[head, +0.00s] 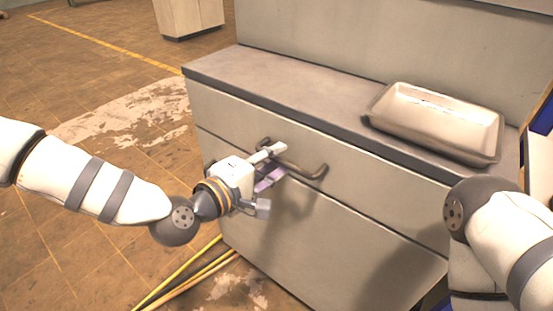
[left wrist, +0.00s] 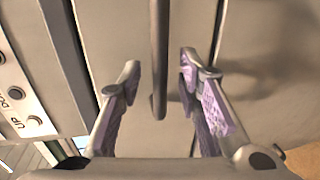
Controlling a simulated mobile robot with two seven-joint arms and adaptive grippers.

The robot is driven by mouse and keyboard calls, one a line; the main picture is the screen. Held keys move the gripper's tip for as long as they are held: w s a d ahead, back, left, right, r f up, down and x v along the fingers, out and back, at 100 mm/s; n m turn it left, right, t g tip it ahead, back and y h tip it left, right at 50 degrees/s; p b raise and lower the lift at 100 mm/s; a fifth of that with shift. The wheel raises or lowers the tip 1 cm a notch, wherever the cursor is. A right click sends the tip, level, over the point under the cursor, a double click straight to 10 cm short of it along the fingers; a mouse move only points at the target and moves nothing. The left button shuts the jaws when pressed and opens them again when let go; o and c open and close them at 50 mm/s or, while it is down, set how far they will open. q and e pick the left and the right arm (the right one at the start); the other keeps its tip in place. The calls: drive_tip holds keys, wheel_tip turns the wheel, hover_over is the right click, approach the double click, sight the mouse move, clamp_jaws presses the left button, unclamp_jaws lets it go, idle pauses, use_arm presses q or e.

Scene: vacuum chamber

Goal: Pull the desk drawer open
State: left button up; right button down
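The desk drawer (head: 375,185) is the upper front panel of the grey desk, and its face sits flush with the desk front. Its dark bar handle (head: 310,171) runs across the left part of the panel. My left gripper (head: 273,166) is at the left part of the handle, with its fingers pointing at the drawer front. In the left wrist view, the fingers (left wrist: 160,80) are open, and the handle bar (left wrist: 158,60) lies between them with a gap on each side. My right gripper is not in view; only part of that arm shows.
A shallow metal tray (head: 435,120) stands on the right of the desk top (head: 290,90). Yellow bars or lines (head: 190,272) lie on the floor beside the desk's lower left. A light wooden cabinet (head: 188,15) stands farther back. The floor left of the desk is mostly clear.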

use_arm(q)
drive_tip(key=shift+w+d, duration=0.3)
drive_tip(key=shift+w, duration=0.15)
drive_tip(key=shift+f, duration=0.1)
clamp_jaws()
